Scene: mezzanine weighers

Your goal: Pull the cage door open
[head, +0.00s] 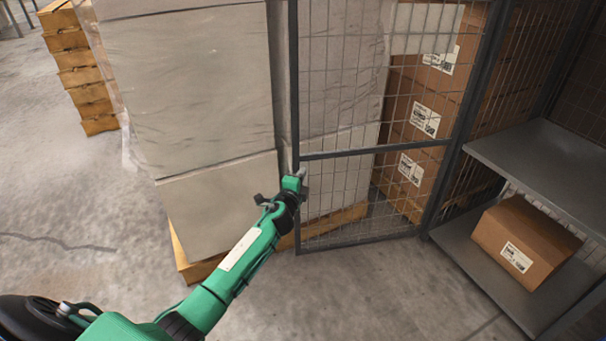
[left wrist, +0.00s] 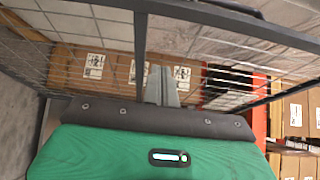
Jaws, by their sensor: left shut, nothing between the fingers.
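The cage door (head: 350,153) is a dark-framed wire mesh panel with a middle rail, in the centre of the head view. Its mesh and frame also cross the left wrist view (left wrist: 230,22). My left gripper (head: 302,176) is at the door's left upright, close to the height of the middle rail. Its grey fingers (left wrist: 163,84) are shut with nothing between them, beside a dark frame bar in the wrist view. I cannot tell whether they touch the frame. No handle can be made out. How far the door stands open is unclear. My right gripper is out of view.
A wrapped pallet load (head: 205,90) stands left of and behind the door. Stacked brown cartons (head: 425,85) show through the mesh. Grey shelves (head: 545,160) with a carton (head: 525,240) stand at the right. The concrete floor (head: 390,290) before the door is clear.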

